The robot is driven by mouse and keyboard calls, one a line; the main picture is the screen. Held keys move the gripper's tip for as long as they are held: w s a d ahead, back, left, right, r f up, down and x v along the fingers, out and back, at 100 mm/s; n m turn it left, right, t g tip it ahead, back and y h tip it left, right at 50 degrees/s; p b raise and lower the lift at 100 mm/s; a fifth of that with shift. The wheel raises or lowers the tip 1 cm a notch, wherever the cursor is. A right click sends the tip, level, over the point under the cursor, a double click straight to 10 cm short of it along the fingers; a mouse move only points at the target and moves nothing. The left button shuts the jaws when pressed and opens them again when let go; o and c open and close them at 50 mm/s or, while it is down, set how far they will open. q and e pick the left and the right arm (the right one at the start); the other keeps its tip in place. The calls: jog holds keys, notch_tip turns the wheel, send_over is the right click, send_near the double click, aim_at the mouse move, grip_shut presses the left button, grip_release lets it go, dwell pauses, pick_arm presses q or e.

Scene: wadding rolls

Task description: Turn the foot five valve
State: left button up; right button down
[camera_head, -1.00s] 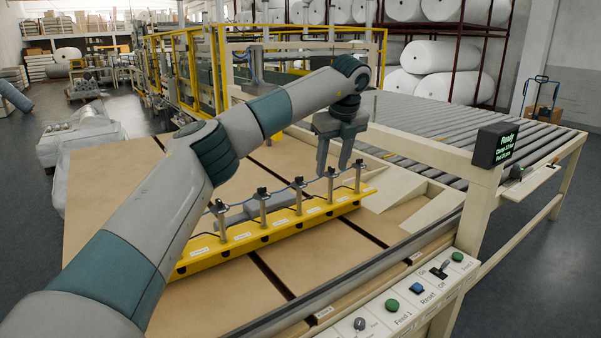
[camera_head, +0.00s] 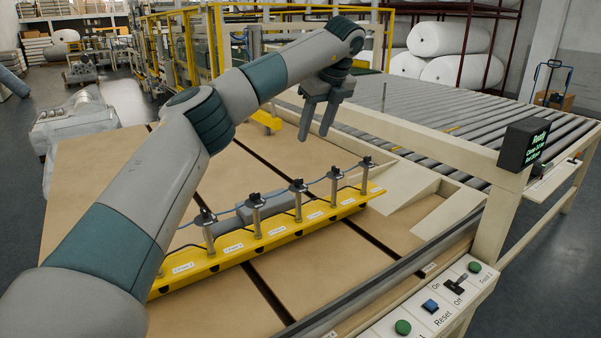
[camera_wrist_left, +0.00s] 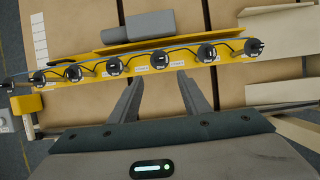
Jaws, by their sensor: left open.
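A long yellow bar (camera_head: 220,262) lies across the brown board and carries a row of upright metal valves with black caps. The white labels on the bar are too blurred to read surely, so I cannot tell which valve is foot five. The rightmost valve (camera_head: 366,162) and a middle valve (camera_head: 298,187) show clearly. My left gripper (camera_head: 314,135) is open and empty, fingers pointing down, above the board and apart from the valves. In the left wrist view its fingers (camera_wrist_left: 160,80) point towards the bar, below a middle valve (camera_wrist_left: 159,60). My right gripper is out of view.
A grey cylinder (camera_wrist_left: 150,24) lies behind the bar. A thin cable runs along the valve tops. A panel with buttons and a switch (camera_head: 430,315) stands at the front right, below a small lit display (camera_head: 524,145). Rollers (camera_head: 450,115) spread behind. Bare board lies before the bar.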

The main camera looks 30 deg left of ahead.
pick_arm(q)
jog(key=p, duration=0.7)
send_near(298, 179)
jog(key=x, duration=0.7)
jog(key=shift+f, duration=0.1)
jog(key=shift+w+a+f, duration=0.1)
jog(key=shift+a+f, duration=0.05)
jog(key=shift+f, duration=0.3)
jog(key=c, duration=1)
